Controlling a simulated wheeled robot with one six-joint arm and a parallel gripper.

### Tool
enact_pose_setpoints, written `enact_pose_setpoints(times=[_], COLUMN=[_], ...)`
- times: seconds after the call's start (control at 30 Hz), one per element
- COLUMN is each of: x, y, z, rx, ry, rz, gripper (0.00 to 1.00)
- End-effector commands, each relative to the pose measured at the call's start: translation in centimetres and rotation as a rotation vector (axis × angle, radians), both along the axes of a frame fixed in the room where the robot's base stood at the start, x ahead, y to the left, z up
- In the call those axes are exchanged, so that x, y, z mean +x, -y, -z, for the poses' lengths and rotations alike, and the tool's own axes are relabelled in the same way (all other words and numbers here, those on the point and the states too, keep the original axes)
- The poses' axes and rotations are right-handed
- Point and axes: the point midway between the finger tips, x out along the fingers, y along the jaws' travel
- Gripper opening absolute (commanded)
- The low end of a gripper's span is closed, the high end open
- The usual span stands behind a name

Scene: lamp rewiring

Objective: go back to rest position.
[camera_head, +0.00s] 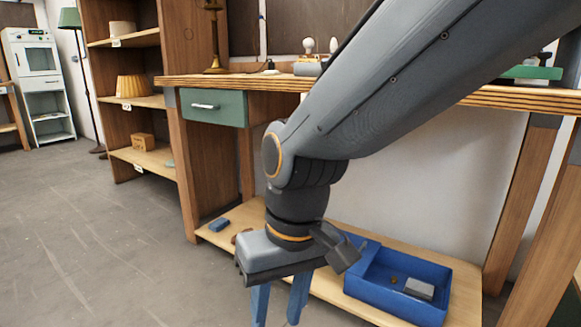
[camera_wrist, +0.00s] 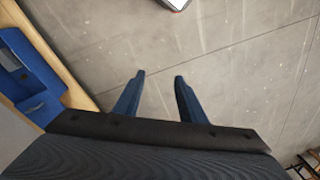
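My gripper (camera_head: 281,300) hangs pointing down in front of the workbench, its blue fingers apart with nothing visible between them. In the wrist view my gripper (camera_wrist: 159,76) shows both fingers spread over bare grey floor. My grey arm reaches in from the upper right and hides part of the bench and the lower shelf in the head view.
The workbench (camera_head: 225,83) has a green drawer (camera_head: 213,106) and a low shelf with a blue bin (camera_head: 437,310) holding a grey item. A blue block (camera_head: 219,225) lies on that shelf. A shelving unit (camera_head: 178,150) stands left. Floor (camera_head: 90,240) at left is clear.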

Motion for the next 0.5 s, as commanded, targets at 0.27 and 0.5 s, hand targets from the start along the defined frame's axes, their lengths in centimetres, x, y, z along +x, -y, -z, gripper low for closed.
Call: enact_pose_setpoints(times=[0.27,0.5], x=[-6.2,-6.0], y=[0.4,1.5], z=[-0.3,-2.5], rx=[0.017,0.005], ry=[0.001,0.001], rz=[-0.097,-0.062], gripper=[0.37,0.37])
